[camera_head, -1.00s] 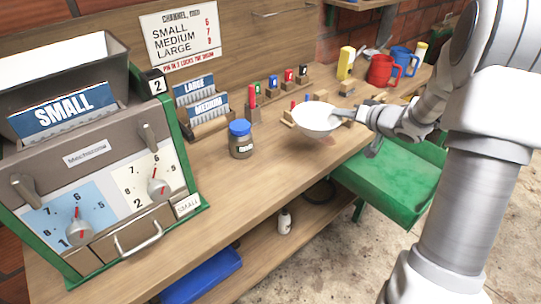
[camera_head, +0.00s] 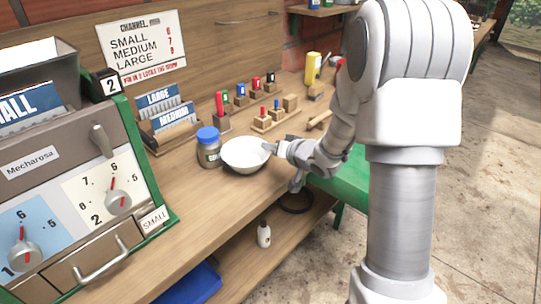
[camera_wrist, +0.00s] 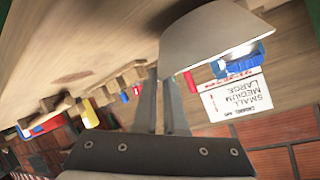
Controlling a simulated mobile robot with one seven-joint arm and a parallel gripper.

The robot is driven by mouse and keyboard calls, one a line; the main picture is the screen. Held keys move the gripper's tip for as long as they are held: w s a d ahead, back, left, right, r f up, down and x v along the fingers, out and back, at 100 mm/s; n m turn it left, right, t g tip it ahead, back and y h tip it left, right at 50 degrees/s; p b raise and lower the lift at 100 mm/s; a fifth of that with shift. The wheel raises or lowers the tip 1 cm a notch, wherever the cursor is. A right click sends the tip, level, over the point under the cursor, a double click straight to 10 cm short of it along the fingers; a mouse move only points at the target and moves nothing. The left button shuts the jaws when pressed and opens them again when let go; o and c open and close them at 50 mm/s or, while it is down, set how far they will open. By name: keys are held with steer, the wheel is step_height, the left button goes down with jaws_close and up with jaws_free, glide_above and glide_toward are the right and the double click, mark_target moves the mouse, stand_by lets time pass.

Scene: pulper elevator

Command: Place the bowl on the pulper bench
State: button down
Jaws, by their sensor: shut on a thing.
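A white bowl (camera_head: 245,154) is held upright by its right rim in my gripper (camera_head: 272,149), over the wooden bench (camera_head: 205,200). It is just right of the blue-lidded jar (camera_head: 209,147). I cannot tell whether the bowl's base touches the bench top. In the wrist view my gripper (camera_wrist: 163,90) is shut on the bowl (camera_wrist: 210,35), and the fingers pinch its rim. The bowl's inside is mostly hidden in that view.
The grey-and-green machine (camera_head: 80,150) with dials stands at the left. Card holders (camera_head: 167,118) and wooden blocks with coloured markers (camera_head: 270,115) stand behind the bowl. Bench top in front of the bowl is clear.

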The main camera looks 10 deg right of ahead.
steer(key=shift+f, duration=0.8)
steer(key=shift+f, duration=0.15)
steer(key=c, duration=1)
jaws_free()
